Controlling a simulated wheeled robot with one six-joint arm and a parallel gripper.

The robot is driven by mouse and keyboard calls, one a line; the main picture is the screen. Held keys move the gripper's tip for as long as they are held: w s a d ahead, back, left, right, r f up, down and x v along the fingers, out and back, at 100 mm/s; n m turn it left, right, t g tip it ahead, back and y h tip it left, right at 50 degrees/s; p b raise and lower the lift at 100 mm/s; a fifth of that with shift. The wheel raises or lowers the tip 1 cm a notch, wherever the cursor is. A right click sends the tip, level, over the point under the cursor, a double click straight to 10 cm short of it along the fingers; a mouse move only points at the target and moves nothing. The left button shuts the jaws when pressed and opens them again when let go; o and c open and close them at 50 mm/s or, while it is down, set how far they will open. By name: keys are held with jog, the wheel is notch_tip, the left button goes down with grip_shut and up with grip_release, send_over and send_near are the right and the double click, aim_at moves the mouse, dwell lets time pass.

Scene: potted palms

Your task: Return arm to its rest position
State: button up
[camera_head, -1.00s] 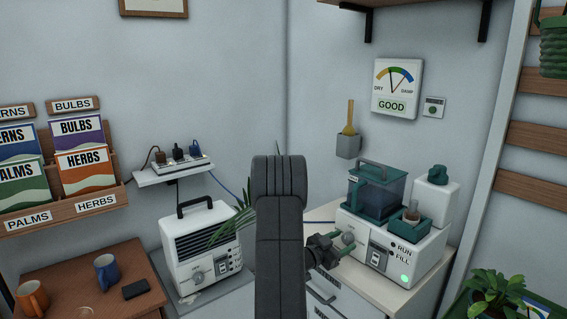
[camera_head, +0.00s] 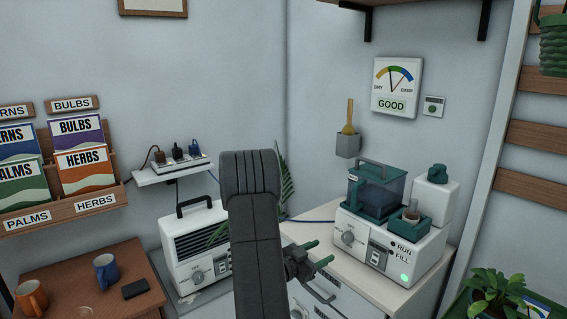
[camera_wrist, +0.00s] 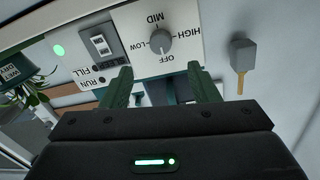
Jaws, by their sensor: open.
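My gripper (camera_head: 318,254) is open and empty, its two green fingers apart. It hovers in front and to the left of the white machine (camera_head: 376,259) with a green tank, clear of its round dial (camera_head: 347,238). My dark arm rises in the middle of the head view and hides part of the cabinet and wall. In the wrist view my gripper (camera_wrist: 160,68) shows its green fingers with nothing between them. The machine's dial (camera_wrist: 161,42) appears upside down beyond them, with OFF, LOW, HIGH and MID marks.
A white heater-like unit (camera_head: 193,262) with a black handle stands left of my arm, palm fronds (camera_head: 285,183) behind. A wooden table (camera_head: 137,274) holds mugs and a phone. A gauge (camera_head: 398,88) reading GOOD hangs on the wall. A leafy plant (camera_head: 490,291) stands lower right.

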aim_at(345, 239)
jog(key=x, duration=1)
jog(key=shift+f+m+b, duration=0.15)
jog(key=shift+m+b, duration=0.2)
jog(key=shift+m, duration=0.15)
jog(key=shift+a+m+b, duration=0.15)
jog(key=shift+m+b, duration=0.35)
jog(key=shift+m, duration=0.4)
jog(key=m+b, duration=0.2)
jog(key=m, duration=0.1)
jog(key=shift+m, duration=0.3)
jog(key=m+b, duration=0.2)
jog(key=m, duration=0.1)
jog(key=shift+s+y, duration=0.1)
jog(key=shift+y, duration=0.2)
jog(key=m+b, duration=0.4)
jog(key=m, duration=0.2)
jog(key=shift+m, duration=0.3)
jog(key=m+b, duration=0.2)
jog(key=shift+m, duration=0.4)
jog(key=shift+r+m+t+y, duration=0.2)
jog(key=shift+m+t+y, duration=0.1)
jog(key=shift+m, duration=0.2)
